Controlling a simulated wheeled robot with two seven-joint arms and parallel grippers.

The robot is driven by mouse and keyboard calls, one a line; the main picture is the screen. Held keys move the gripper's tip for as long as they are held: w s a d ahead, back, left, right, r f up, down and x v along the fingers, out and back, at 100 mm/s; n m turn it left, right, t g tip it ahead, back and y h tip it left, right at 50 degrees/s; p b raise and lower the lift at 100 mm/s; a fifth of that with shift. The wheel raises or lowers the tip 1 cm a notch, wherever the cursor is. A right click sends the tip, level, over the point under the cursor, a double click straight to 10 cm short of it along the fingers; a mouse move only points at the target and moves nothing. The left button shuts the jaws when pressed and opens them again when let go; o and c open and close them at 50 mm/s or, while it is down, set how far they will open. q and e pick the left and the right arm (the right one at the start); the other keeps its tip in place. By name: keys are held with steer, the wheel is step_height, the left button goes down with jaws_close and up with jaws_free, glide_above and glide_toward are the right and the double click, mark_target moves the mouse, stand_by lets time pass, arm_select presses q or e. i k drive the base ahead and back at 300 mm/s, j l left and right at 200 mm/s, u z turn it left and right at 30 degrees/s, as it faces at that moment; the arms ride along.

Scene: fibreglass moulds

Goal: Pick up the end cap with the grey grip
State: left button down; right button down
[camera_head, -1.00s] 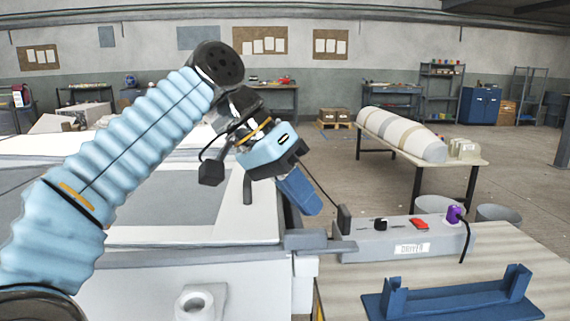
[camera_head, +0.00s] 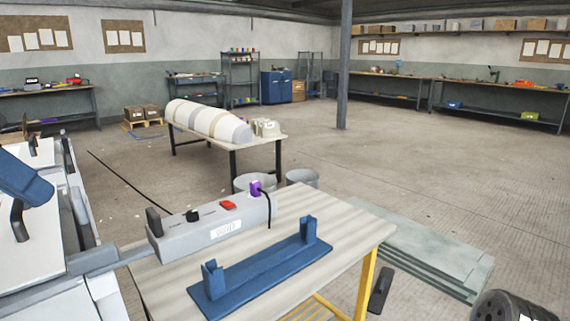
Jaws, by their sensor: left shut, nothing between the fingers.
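I cannot make out an end cap with a grey grip in this view.
A striped mould (camera_head: 208,122) lies on a farther table. Open floor lies beyond.

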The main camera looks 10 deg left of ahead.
mark_target(90, 241)
steer(key=k+l, duration=0.2)
steer(key=l, duration=0.15)
steer(key=k+l, duration=0.2)
steer(key=l, duration=0.15)
steer(key=k+l, duration=0.2)
steer(key=l, duration=0.15)
